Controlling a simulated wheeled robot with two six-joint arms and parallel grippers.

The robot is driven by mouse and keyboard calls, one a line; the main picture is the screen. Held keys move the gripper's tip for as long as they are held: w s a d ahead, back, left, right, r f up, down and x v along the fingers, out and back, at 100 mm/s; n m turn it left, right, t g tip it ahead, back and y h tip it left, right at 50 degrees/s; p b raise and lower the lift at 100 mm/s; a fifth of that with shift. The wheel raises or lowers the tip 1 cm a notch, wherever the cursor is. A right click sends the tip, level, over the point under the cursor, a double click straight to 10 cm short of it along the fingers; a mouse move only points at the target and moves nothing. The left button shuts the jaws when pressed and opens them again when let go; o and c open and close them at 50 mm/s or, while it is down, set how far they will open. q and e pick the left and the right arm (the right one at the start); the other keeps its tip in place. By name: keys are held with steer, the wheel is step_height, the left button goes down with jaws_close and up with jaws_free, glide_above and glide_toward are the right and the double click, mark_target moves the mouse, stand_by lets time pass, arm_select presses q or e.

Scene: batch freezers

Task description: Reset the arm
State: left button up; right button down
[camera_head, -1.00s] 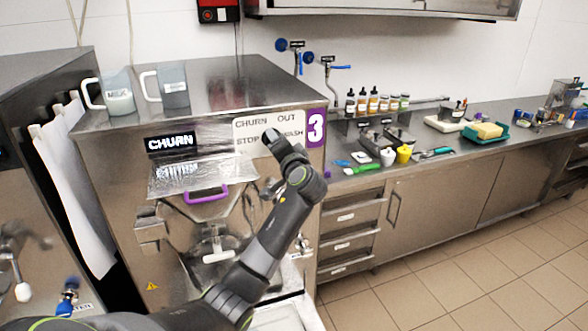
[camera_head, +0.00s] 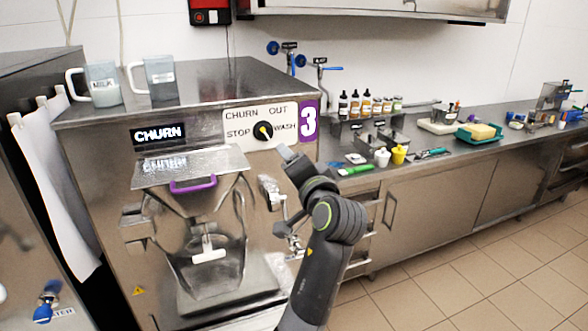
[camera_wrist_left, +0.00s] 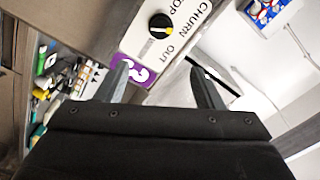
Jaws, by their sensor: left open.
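My left gripper (camera_head: 284,153) is just below the white dial panel on the front of the churn machine, near its right edge. In the left wrist view its two fingers (camera_wrist_left: 158,82) stand apart with nothing between them. The black dial (camera_head: 263,131) with a yellow mark sits clear of the gripper, between the words STOP and WASH. The dial also shows in the left wrist view (camera_wrist_left: 160,27), beyond the fingers. My right gripper is not in view.
The churn machine (camera_head: 90,165) has a purple-handled lid (camera_head: 193,184) and a purple 3 label (camera_head: 308,121). Two jugs (camera_head: 102,84) (camera_head: 160,77) stand on top. The counter (camera_head: 440,150) at right holds bottles, cups and a green-handled tool (camera_head: 356,170). Tiled floor is clear.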

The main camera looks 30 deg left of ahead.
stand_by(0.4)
